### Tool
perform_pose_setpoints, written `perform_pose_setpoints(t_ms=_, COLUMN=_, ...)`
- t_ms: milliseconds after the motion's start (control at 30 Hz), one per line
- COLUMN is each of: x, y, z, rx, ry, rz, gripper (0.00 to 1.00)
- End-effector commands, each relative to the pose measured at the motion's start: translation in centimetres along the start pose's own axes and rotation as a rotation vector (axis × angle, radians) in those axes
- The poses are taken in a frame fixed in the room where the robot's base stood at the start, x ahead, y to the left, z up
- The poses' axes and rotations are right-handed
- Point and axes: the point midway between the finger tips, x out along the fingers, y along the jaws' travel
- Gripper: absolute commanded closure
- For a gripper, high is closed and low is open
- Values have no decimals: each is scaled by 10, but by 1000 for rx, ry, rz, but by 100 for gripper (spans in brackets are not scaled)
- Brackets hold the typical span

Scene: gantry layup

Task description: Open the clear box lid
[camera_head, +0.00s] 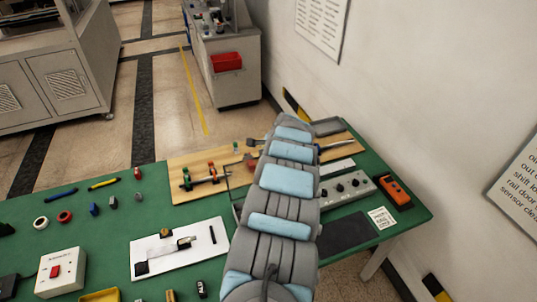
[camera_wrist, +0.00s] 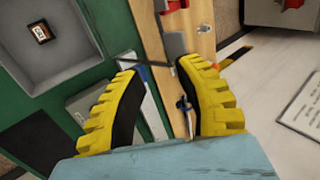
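My gripper (camera_wrist: 155,68) shows in the wrist view as two yellow ribbed fingers with dark inner pads. They are spread apart with nothing held between them. A grey box (camera_wrist: 62,74) stands at the upper left of the wrist view, beside the left finger and apart from it. A small dark item with an orange-brown frame (camera_wrist: 41,32) lies inside it. I cannot make out a clear lid on this box, nor tell whether it is open or shut. In the head view my arm hides the gripper and much of the bench behind it.
The green bench (camera_head: 120,215) carries a wooden board (camera_head: 215,165), a white tray (camera_head: 138,262), a grey knob panel (camera_head: 345,188), an orange device (camera_head: 394,190) and a white switch box (camera_head: 62,272). Several small parts lie at the left. A wall stands close on the right.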

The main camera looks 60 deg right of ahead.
Motion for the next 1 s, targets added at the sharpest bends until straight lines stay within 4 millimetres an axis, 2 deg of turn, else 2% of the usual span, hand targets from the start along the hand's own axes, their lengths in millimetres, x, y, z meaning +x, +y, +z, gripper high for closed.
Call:
perform_pose_setpoints(t_ms=500, x=-35, y=-1, z=2, rx=0, ry=-3, rz=-2, gripper=65)
perform_pose_setpoints(t_ms=967, x=-40, y=0, z=2, rx=0, ry=-4, rz=-1, gripper=65)
perform_pose_setpoints(t_ms=1000, x=-40, y=0, z=2, rx=-1, ry=-4, rz=-1, gripper=73)
